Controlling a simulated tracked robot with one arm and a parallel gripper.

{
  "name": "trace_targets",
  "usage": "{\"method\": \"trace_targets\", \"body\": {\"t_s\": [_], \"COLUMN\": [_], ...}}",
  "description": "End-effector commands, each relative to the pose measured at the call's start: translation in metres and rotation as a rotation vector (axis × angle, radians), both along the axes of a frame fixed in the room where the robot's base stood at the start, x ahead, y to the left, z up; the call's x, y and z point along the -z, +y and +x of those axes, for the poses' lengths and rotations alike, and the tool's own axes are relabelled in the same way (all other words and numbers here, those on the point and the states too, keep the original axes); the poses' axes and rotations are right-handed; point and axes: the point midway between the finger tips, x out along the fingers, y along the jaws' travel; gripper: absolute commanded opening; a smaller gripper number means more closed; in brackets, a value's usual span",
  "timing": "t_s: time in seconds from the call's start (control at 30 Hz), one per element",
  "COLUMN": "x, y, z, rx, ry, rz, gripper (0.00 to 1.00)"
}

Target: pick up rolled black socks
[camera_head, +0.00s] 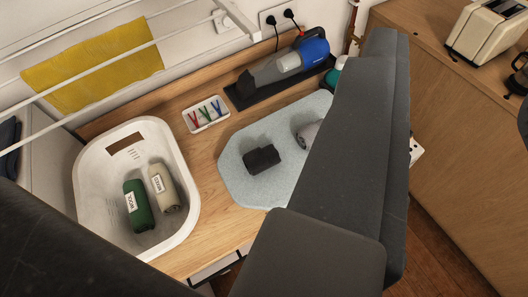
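The rolled black socks (262,159) lie as a dark bundle on a pale grey pad (237,168) on the wooden counter. A light grey roll (305,133) lies up and right of them on the same pad, partly hidden by a dark part of my gripper. My gripper (205,150) shows as two large dark parts, one along the right of the picture and one at the lower left. They stand wide apart, and nothing is held between them. The black socks show in the gap, close to the right part, with no contact visible. The fingertips are hard to make out.
A white basket (90,170) holds a green roll (139,205) and a beige roll (164,188), both labelled. A small tray (206,115) of coloured pegs and a blue handheld vacuum (290,62) stand behind the pad. White rails (82,70) cross the upper left. A toaster (487,28) stands right.

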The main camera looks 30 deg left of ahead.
Motion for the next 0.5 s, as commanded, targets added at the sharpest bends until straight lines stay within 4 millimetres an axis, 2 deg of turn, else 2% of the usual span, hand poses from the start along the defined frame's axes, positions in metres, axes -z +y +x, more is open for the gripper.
{"method": "trace_targets", "body": {"t_s": [0.03,0.17,0.2,0.23,0.37,0.5], "x": [0.0,0.008,0.015,0.022,0.063,0.129], "y": [0.0,-0.008,-0.015,-0.021,-0.049,-0.065], "z": [0.0,0.013,0.022,0.032,0.083,0.144], "rx": [0.0,0.017,0.027,0.036,0.072,0.038], "ry": [0.0,0.002,0.003,0.006,0.006,0.007], "rz": [0.0,-0.015,-0.028,-0.041,-0.124,-0.239], "gripper": [0.47,0.84,0.95,1.0,1.0,1.0]}}
